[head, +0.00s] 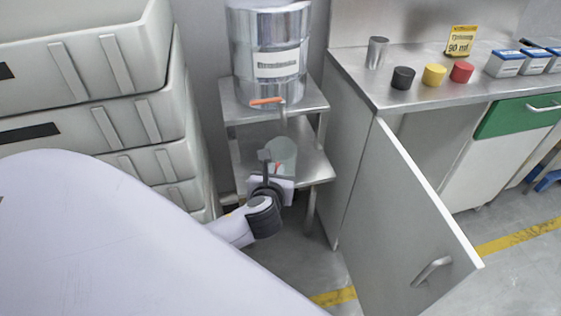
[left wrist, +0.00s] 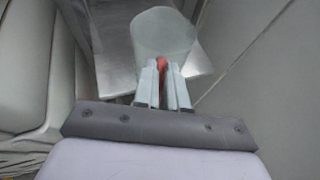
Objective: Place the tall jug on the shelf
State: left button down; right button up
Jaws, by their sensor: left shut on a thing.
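The tall jug (head: 283,152) is a translucent, pale grey-green vessel. It shows in front of the lower shelf (head: 313,168) of a metal stand, under the drum's tap; I cannot tell whether its base touches the shelf. My left gripper (head: 277,176) is at the near side of the jug. In the left wrist view the gripper (left wrist: 163,82) is shut on a red part, seemingly the jug's handle (left wrist: 162,64), and the jug (left wrist: 163,32) is just beyond the fingers. My right gripper is out of view.
A metal drum (head: 270,45) with an orange tap lever (head: 267,101) stands on the upper shelf (head: 318,99). White stacked crates (head: 100,60) rise at left. An open cabinet door (head: 410,220) juts out at right. The counter (head: 385,92) holds a metal cup (head: 377,52) and coloured caps.

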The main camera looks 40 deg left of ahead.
pick_arm(q)
send_near(282, 153)
jog(key=w, duration=0.1)
jog(key=w+a+r, duration=0.1)
jog(key=w+a, duration=0.1)
jog(key=w, duration=0.1)
jog(key=shift+r+b, duration=0.35)
notch_tip(282, 153, down, 4)
jog(key=shift+r+b, duration=0.15)
jog(key=shift+b, duration=0.55)
jog(key=shift+r, duration=0.1)
jog(key=c, duration=1.2)
grip_release()
